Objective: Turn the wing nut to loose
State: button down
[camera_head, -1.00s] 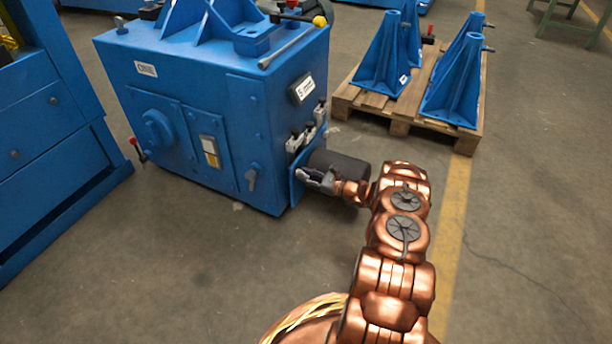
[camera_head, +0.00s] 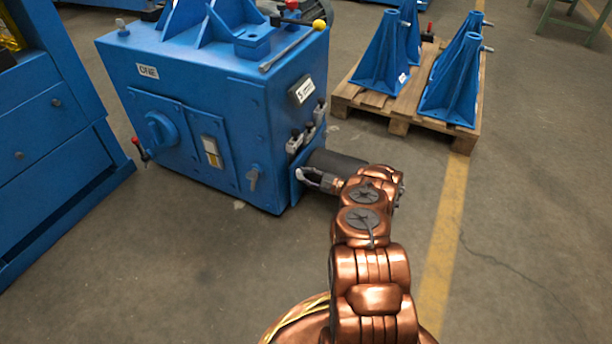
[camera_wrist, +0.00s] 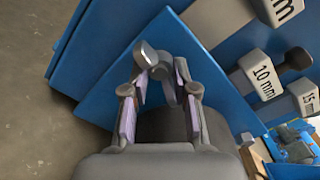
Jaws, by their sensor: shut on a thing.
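The wing nut (camera_wrist: 150,56) is a small grey metal piece in front of a blue plate (camera_wrist: 104,88) in the wrist view. One wing points up and left past the fingertips. My gripper (camera_wrist: 163,88) is shut on it, with one finger on each side. In the head view my gripper (camera_head: 318,180) reaches the lower right side of the blue machine (camera_head: 190,75).
Grey blocks marked 10 mm (camera_wrist: 262,78) and 15 mm (camera_wrist: 304,97) are close on the right in the wrist view. A pallet (camera_head: 400,118) with blue stands is behind. The front floor is clear.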

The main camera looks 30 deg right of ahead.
jog(key=shift+n+b, duration=0.3)
jog(key=shift+n, duration=0.6)
jog(key=c, duration=1.1)
grip_release()
jog(key=shift+c, duration=0.2)
jog(key=v, duration=1.2)
